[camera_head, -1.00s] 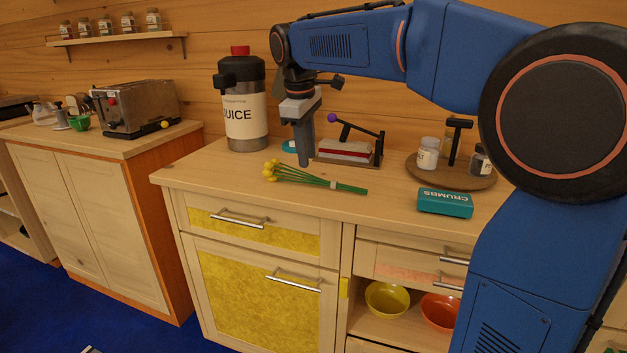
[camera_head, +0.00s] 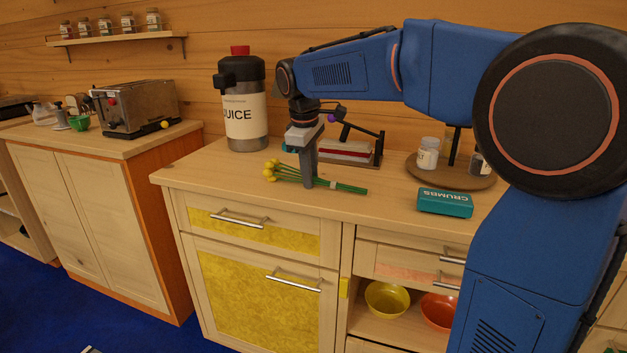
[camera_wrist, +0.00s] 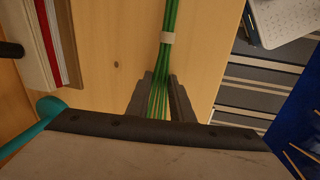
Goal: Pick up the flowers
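The flowers (camera_head: 345,187) lie on the wooden counter, a bunch with yellow heads (camera_head: 271,170) at the left and green stems pointing right. A pale band ties the stems; it shows in the wrist view with the stems (camera_wrist: 167,38). My gripper (camera_head: 308,184) points down over the middle of the bunch. In the wrist view my gripper (camera_wrist: 160,82) has its two dark fingers apart, one on each side of the green stems. The stems run between the fingers, and a gap shows beside them. The flower heads are hidden in the wrist view.
A juice jug (camera_head: 247,115) stands behind to the left. A teal crumbs box (camera_head: 445,202) and a round board with jars (camera_head: 455,177) are to the right. Bare counter (camera_head: 215,170) lies left of the flowers.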

